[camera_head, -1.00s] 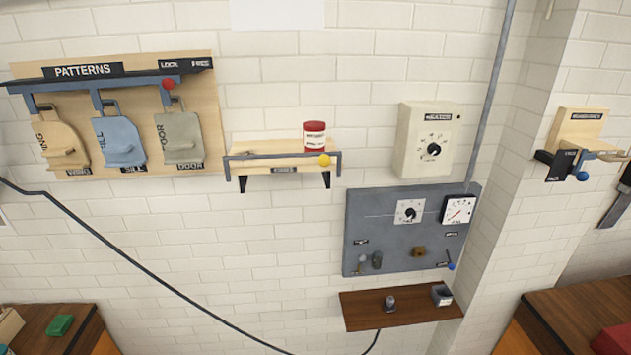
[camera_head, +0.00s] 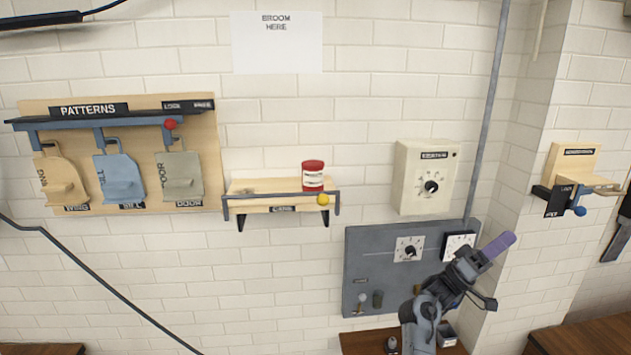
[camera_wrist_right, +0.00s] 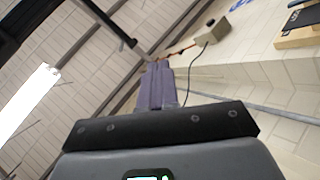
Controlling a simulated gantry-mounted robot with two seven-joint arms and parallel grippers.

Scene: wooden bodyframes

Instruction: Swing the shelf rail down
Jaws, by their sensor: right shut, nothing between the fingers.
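A small wooden shelf (camera_head: 265,187) is on the brick wall in the middle of the head view. A grey shelf rail (camera_head: 262,196) runs along its front, raised across the shelf edge, with a yellow knob (camera_head: 323,199) near its right end. A red and white can (camera_head: 313,175) stands on the shelf behind the rail. My right gripper (camera_head: 508,239) is at the lower right, well to the right of the shelf and below it. Its purple fingers are closed together and empty; they also show in the right wrist view (camera_wrist_right: 158,84). My left gripper is out of view.
A grey panel (camera_head: 360,245) with dials is behind my right arm, below a cream dial box (camera_head: 425,178). A pattern rack (camera_head: 210,150) hangs left of the shelf. A small bracket shelf (camera_head: 573,160) is at the right. The wall below the shelf is clear.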

